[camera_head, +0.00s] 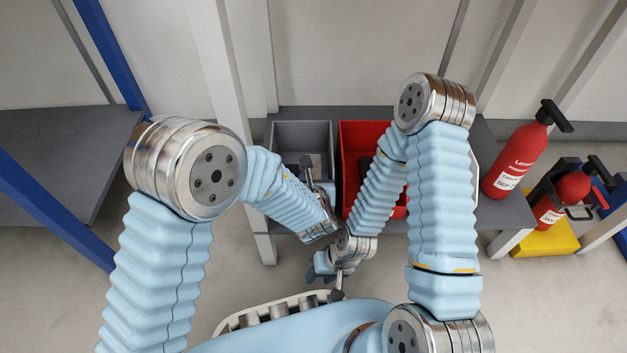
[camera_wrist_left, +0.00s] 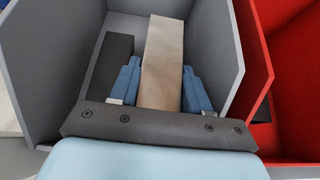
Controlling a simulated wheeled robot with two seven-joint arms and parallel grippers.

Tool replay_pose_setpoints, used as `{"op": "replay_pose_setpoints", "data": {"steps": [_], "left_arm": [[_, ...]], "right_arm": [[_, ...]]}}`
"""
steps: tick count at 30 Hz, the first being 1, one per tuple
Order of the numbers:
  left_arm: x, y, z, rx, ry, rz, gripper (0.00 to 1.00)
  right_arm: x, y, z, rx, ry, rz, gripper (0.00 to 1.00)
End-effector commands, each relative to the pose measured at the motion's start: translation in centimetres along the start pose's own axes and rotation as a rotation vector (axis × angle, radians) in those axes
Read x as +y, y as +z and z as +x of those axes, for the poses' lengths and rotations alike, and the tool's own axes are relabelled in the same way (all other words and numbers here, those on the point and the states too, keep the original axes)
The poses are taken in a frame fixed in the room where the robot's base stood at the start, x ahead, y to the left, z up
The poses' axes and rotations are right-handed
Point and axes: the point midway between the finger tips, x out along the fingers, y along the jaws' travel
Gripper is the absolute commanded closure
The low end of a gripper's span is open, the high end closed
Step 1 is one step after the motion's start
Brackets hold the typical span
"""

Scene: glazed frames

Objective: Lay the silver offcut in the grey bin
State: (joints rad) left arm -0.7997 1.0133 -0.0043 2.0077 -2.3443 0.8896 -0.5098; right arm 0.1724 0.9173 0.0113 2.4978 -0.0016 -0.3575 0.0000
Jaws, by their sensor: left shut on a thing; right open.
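The silver offcut (camera_wrist_left: 164,45) is a long, pale metallic bar. In the left wrist view my left gripper (camera_wrist_left: 160,72) is shut on it, with one blue finger on each side. The offcut reaches into the grey bin (camera_wrist_left: 215,48), between its walls; I cannot tell whether it touches the floor of the bin. In the head view the grey bin (camera_head: 302,132) stands beyond my left gripper (camera_head: 319,186), and the offcut is hard to make out there. My right gripper (camera_head: 328,271) is open and low in front of the bench, partly hidden by its arm.
A dark bar (camera_wrist_left: 111,62) lies in the grey bin, left of the offcut. A red bin (camera_head: 360,136) stands directly to the right. The grey bench (camera_head: 500,212) bears both bins and a red fire extinguisher (camera_head: 513,160). Another extinguisher (camera_head: 562,197) stands at the far right.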

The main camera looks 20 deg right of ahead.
Motion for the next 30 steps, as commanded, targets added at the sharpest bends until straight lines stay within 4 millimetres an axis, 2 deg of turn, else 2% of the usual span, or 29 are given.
{"op": "replay_pose_setpoints", "data": {"steps": [18,19,21,30], "left_arm": [[0.0,-1.0,0.6,0.000,0.000,-0.001,0.87],[0.0,-1.0,0.6,0.001,0.000,0.000,0.52],[0.0,-1.1,0.6,0.002,0.000,0.000,0.43],[0.1,-0.9,0.5,0.004,0.002,0.001,0.43]], "right_arm": [[0.2,0.0,0.6,0.002,0.000,0.000,0.57],[0.2,0.0,0.6,0.002,0.000,0.000,0.57],[0.2,0.0,0.6,0.002,0.000,0.000,0.57],[0.2,0.0,0.5,0.002,0.000,0.000,0.57]]}}
